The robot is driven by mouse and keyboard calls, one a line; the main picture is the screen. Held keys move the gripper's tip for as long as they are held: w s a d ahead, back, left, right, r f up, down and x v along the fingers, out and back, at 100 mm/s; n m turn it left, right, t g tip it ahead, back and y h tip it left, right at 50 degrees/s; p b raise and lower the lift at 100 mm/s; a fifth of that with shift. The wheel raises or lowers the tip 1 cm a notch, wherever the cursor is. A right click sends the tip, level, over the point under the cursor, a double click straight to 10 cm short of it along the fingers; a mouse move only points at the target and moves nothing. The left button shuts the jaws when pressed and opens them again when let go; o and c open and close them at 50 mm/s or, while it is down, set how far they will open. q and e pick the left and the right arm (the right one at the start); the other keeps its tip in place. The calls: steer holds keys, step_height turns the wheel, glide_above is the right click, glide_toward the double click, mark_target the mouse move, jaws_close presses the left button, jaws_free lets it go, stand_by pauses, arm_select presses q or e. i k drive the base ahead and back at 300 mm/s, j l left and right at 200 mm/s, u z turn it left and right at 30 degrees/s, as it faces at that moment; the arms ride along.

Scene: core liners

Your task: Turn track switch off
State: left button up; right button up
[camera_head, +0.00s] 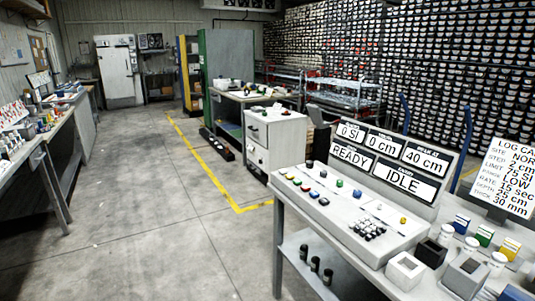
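A grey control console (335,222) stands on a bench at the right of the head view. The labels are too small to read, so I cannot tell which control is the track switch. The display panel (389,166) behind reads 0 SI, 0 cm, 40 cm, READY and IDLE. Neither of my grippers is in view.
White and dark boxes (405,270) and small jars stand right of the console, before a text screen (501,177). Black cylinders stand on the bench's lower shelf (296,248). A white drawer cabinet (285,137) stands behind. The floor (150,215) at left is clear.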

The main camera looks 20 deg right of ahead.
mark_target(309, 164)
steer(key=i+j+z, duration=0.1)
steer(key=i, duration=0.65)
steer(key=i+j+z, duration=0.1)
steer(key=i, duration=0.6)
steer(key=i+j+z, duration=0.1)
steer(key=i+z, duration=0.15)
steer(key=z, duration=0.15)
steer(key=i+j+z, duration=0.15)
steer(key=i+z, duration=0.25)
steer(key=i+j+z, duration=0.1)
steer(key=j+z, duration=0.25)
steer(key=i+j+z, duration=0.15)
steer(key=z, duration=0.25)
steer(key=i+j+z, duration=0.1)
steer(key=z, duration=0.25)
steer(key=j+z, duration=0.4)
steer(key=i+l, duration=0.05)
steer(key=l, duration=0.05)
